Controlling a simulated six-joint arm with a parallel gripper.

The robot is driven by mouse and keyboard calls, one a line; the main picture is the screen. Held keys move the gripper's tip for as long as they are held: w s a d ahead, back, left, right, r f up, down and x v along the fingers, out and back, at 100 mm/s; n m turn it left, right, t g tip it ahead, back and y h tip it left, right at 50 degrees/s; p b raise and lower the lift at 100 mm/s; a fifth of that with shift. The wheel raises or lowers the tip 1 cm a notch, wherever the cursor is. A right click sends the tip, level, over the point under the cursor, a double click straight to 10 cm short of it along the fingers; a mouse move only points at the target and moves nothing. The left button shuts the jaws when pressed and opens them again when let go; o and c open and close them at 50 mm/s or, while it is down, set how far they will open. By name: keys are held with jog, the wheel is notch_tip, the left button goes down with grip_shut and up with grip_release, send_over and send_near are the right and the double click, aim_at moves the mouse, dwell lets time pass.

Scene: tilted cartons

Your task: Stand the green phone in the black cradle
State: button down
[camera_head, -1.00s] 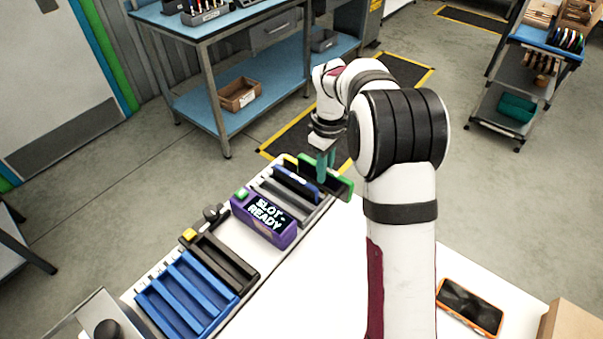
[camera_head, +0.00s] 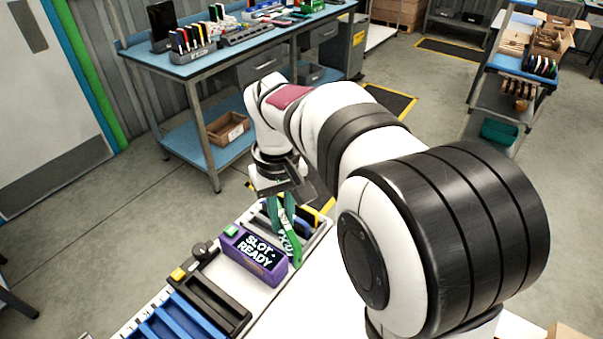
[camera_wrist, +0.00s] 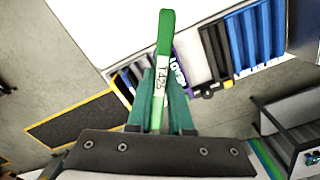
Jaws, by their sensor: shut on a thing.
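My gripper (camera_head: 284,212) is shut on the green phone (camera_head: 297,248), which hangs tilted below the fingers, in front of the far end of the white table. In the wrist view the phone (camera_wrist: 165,40) shows narrow side on, with a white label, between the green fingers (camera_wrist: 160,108). The black cradle (camera_head: 222,303) lies on the table to the lower left of the gripper, apart from the phone. It also shows in the wrist view (camera_wrist: 215,50), right of the phone. Its slot looks empty.
A purple box (camera_head: 250,258) reading "SLOT: READY" stands between the cradle and a grey rack holding dark blue and yellow items. A blue slotted tray (camera_head: 180,320) adjoins the cradle's near side. A blue workbench (camera_head: 190,68) stands behind.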

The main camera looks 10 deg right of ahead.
jog(key=shift+s+a+f+n, duration=0.4)
jog(key=shift+a+f+n, duration=0.65)
jog(key=shift+a+f, duration=1.95)
jog(key=shift+s+a+f+n, duration=0.4)
jog(key=shift+a+f+n, duration=0.6)
jog(key=shift+a+f, duration=1.95)
jog(key=shift+s+a+f+n, duration=0.4)
jog(key=shift+a+f+n, duration=0.65)
jog(key=shift+a+f, duration=1.95)
jog(key=shift+d+f, duration=0.4)
jog(key=shift+f, duration=0.25)
jog(key=c, duration=0.8)
grip_release()
jog(key=shift+o, duration=0.2)
jog(key=shift+r, duration=0.1)
notch_tip(320, 180, up, 16)
